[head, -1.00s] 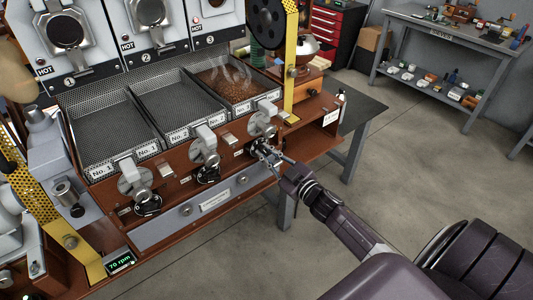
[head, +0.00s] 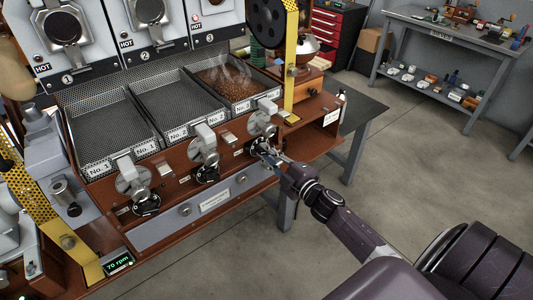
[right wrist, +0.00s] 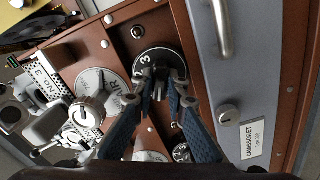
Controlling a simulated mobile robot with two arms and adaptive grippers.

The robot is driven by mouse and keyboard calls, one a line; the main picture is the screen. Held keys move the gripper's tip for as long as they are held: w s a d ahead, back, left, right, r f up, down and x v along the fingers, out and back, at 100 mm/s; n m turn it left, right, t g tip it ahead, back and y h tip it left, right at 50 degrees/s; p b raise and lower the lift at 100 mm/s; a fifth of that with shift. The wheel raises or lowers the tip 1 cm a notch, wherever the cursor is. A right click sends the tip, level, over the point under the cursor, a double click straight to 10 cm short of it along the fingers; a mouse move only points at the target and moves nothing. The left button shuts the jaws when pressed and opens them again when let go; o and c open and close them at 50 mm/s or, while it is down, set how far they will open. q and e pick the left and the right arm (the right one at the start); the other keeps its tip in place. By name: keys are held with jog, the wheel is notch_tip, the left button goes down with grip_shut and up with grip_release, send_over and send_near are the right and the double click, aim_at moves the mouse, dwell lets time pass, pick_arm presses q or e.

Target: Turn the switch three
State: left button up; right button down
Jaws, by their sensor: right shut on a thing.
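Switch three is a small round black dial marked 3 on the brown front panel, below the right-hand tray; it shows in the head view (head: 252,146) and at the top middle of the right wrist view (right wrist: 144,58). My right gripper (head: 267,151) is at this dial. In the right wrist view its fingertips (right wrist: 161,84) are closed on the switch's knob, which they largely hide. The white 3 stays readable beside them. My left gripper is not in view.
Similar black switches two (head: 207,175) and one (head: 147,206) sit to the left. A silver lever dial (right wrist: 100,92) is close beside the gripper. A grey drawer (head: 214,203) with a handle lies below. Steaming beans (head: 226,82) fill tray three.

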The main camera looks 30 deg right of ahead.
dwell(0.4)
jog(key=c, duration=1.9)
grip_release()
jog(key=shift+c, duration=0.2)
jog(key=s, duration=1.2)
jog(key=shift+d, duration=0.4)
jog(key=shift+f, duration=0.1)
